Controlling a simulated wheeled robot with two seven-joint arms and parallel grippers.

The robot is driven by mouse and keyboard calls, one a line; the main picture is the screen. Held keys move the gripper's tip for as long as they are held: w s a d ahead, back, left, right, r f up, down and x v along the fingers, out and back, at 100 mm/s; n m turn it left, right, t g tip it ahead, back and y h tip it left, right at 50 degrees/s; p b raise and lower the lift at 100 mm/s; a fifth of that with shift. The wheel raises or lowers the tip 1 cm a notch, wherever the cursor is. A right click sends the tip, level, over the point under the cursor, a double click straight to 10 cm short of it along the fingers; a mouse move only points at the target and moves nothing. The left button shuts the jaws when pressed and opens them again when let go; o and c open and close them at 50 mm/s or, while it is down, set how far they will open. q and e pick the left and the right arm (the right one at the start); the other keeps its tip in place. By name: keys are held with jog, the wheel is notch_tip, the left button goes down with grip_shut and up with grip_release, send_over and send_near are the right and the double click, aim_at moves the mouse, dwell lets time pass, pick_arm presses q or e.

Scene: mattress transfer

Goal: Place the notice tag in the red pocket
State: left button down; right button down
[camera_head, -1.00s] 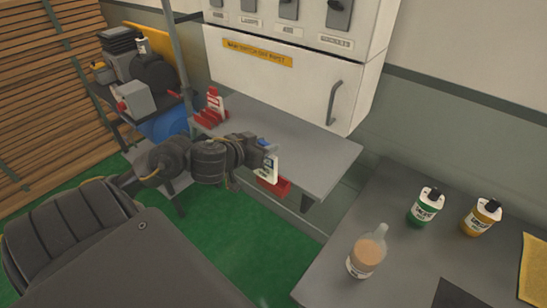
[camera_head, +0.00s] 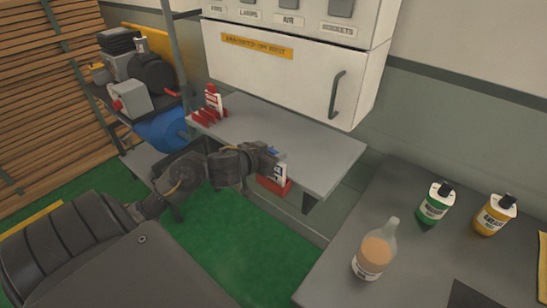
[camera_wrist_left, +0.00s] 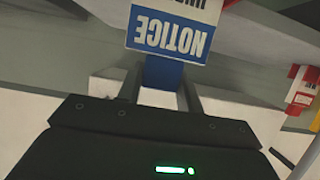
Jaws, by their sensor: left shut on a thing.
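My left gripper (camera_head: 272,155) is shut on the notice tag (camera_head: 280,171), a white tag with a blue top. In the left wrist view the tag (camera_wrist_left: 168,38) shows its blue NOTICE band upside down, with the blue top between the fingers (camera_wrist_left: 162,75). The red pocket (camera_head: 273,188) is at the front edge of the grey shelf. The tag's lower end is right at the pocket's opening; I cannot tell whether it is inside or just above or behind it. The right gripper is not in view.
A red rack with a red-and-white tag (camera_head: 213,100) stands at the shelf's left end. The grey shelf (camera_head: 310,150) is otherwise clear, below a white cabinet (camera_head: 280,75). A grey table at right holds a clear bottle (camera_head: 375,250), a green bottle (camera_head: 434,205) and a yellow bottle (camera_head: 494,214).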

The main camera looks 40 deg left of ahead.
pick_arm(q)
jog(key=c, duration=0.9)
grip_release()
jog(key=shift+s, duration=0.1)
jog(key=p+v, duration=0.8)
jog(key=v, duration=0.4)
